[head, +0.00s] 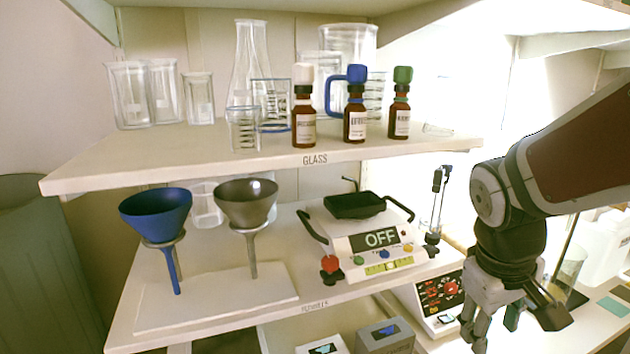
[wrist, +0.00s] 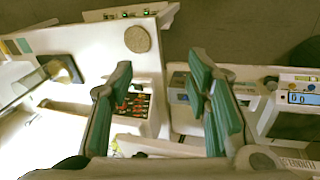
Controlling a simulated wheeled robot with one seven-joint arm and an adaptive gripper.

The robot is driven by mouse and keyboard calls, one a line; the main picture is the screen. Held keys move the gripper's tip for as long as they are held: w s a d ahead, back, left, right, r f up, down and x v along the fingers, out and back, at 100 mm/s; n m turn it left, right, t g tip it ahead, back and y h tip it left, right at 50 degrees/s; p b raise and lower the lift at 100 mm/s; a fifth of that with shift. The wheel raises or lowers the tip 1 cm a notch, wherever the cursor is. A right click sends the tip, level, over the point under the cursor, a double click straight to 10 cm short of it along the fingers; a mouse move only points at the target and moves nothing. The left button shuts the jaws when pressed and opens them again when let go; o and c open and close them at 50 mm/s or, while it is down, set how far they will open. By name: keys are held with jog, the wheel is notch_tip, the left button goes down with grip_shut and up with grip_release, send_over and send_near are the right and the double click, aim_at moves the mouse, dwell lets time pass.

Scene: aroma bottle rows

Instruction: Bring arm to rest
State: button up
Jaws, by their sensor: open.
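My gripper (head: 512,318) hangs at the right in the head view, pointing down, in front of the shelves and apart from them. In the wrist view its two green-padded fingers (wrist: 158,112) are spread apart with nothing between them. My arm comes in from the right edge. Three brown bottles stand in a row on the upper shelf: one with a white cap (head: 304,118), one with a blue cap (head: 355,115) and one with a green cap (head: 400,112). The gripper is well below and to the right of them.
The upper shelf (head: 130,165) holds clear glassware behind the bottles. Below are boxes (head: 386,335) and a device with red buttons (head: 435,295), close to my gripper.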

jog(key=s+a+r+m+t+y+p, duration=0.1)
jog(key=s+a+r, duration=0.2)
jog(key=s, duration=0.3)
jog(key=s+a+r+m+t+y+p, duration=0.1)
jog(key=s+a+r, duration=0.2)
jog(key=s+r, duration=0.2)
jog(key=s, duration=0.2)
jog(key=shift+s+r+m+t+y, duration=0.15)
jog(key=shift+s+m+t+y, duration=0.15)
jog(key=shift+m+y, duration=0.1)
dwell(0.4)
